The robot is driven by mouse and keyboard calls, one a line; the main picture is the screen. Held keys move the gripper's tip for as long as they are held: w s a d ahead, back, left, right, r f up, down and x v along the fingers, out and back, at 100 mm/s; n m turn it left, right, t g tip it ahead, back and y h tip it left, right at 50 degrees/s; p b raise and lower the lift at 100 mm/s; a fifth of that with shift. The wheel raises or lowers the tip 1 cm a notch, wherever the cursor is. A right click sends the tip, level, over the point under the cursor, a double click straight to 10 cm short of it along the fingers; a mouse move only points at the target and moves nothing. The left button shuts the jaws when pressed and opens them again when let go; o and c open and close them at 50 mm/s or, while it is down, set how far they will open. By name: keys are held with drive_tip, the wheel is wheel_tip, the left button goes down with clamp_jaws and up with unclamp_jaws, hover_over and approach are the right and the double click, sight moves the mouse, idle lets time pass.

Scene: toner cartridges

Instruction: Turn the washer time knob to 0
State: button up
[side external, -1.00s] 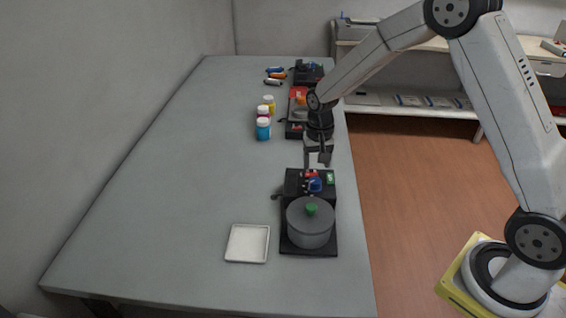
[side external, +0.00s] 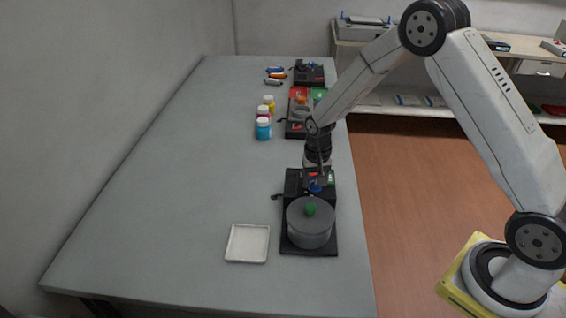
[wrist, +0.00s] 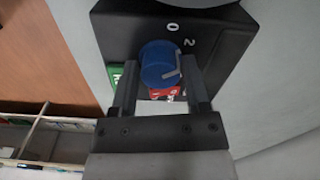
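A blue round knob (wrist: 158,62) with a grey marker on its right side sits on a black washer unit (wrist: 115,30). The white marks 0 and 2 are printed above and to the upper right of the knob in the wrist view. The marker lies on the side of the 2, away from the 0. My gripper (wrist: 160,78) is open, with one finger on each side of the knob; I cannot tell whether they touch it. In the side view my gripper (side external: 319,178) is low over the black unit (side external: 292,183) and partly hides the knob (side external: 315,188).
A grey lidded pot (side external: 309,228) with a green handle stands at the front of the unit. A white tray (side external: 247,244) lies to its left. Small bottles (side external: 263,129) and another black unit (side external: 296,131) stand farther back. The table's left half is clear.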

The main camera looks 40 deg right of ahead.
clamp_jaws()
drive_tip(key=shift+n, duration=0.5)
drive_tip(key=n, duration=0.3)
drive_tip(key=shift+n, duration=2.1)
drive_tip(key=shift+o, duration=0.9)
unclamp_jaws()
